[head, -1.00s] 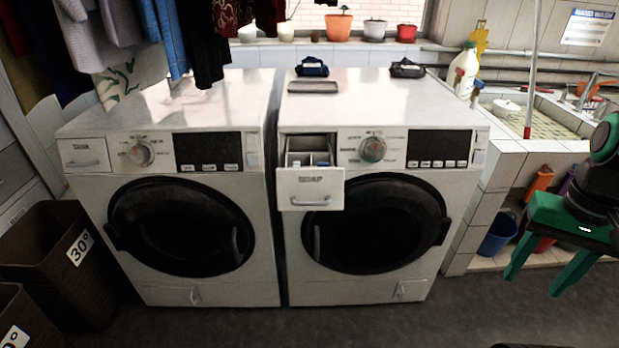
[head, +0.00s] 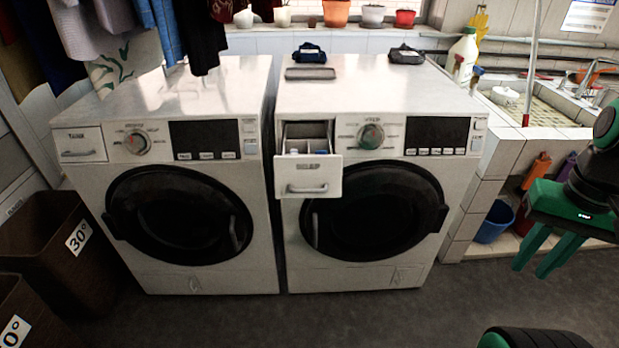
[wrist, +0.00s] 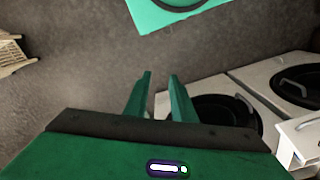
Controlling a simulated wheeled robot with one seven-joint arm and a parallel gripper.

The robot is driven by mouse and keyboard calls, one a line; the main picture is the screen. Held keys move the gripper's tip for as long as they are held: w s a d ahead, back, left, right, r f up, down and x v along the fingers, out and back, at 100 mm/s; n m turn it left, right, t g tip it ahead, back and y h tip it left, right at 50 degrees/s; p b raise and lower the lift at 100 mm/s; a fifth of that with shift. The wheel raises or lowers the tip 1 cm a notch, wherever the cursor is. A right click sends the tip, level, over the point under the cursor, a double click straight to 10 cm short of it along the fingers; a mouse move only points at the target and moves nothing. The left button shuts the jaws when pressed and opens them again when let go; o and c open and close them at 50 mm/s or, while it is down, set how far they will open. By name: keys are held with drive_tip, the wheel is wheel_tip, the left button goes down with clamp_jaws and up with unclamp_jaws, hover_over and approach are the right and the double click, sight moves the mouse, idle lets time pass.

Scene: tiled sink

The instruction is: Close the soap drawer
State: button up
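The soap drawer (head: 308,180) is pulled out of the upper left of the right-hand washing machine (head: 425,94). Its white front has a horizontal handle, and its compartments show from above. In the wrist view the drawer (wrist: 302,128) appears at the right edge, partly cut off. My green gripper (head: 530,271) hangs at the right of the head view, well to the right of the drawer and apart from it. In the wrist view my gripper (wrist: 161,80) has a gap between its fingers, with nothing between them.
A second washing machine (head: 195,90) stands to the left, its own drawer (head: 80,145) shut. A tiled sink (head: 535,112) is at the right, with a blue bucket (head: 494,222) underneath. Brown baskets (head: 65,235) stand at the left.

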drive_tip(key=w+n, duration=0.1)
drive_tip(key=w, duration=0.1)
drive_tip(key=w+a+n, duration=0.1)
drive_tip(key=w+n, duration=0.1)
drive_tip(key=w+a+r+n+t, duration=0.1)
drive_tip(key=w, duration=0.2)
drive_tip(key=shift+a+n, duration=0.15)
drive_tip(key=shift+n, duration=0.15)
clamp_jaws()
drive_tip(key=n+t+y, duration=0.4)
drive_tip(key=n, duration=1.4)
approach(305, 175)
drive_tip(key=f, duration=0.2)
drive_tip(key=a+f, duration=0.1)
drive_tip(key=f, duration=0.1)
drive_tip(key=w+f, duration=0.1)
drive_tip(key=f, duration=0.2)
drive_tip(key=shift+w+a, duration=0.1)
drive_tip(key=shift+a, duration=0.2)
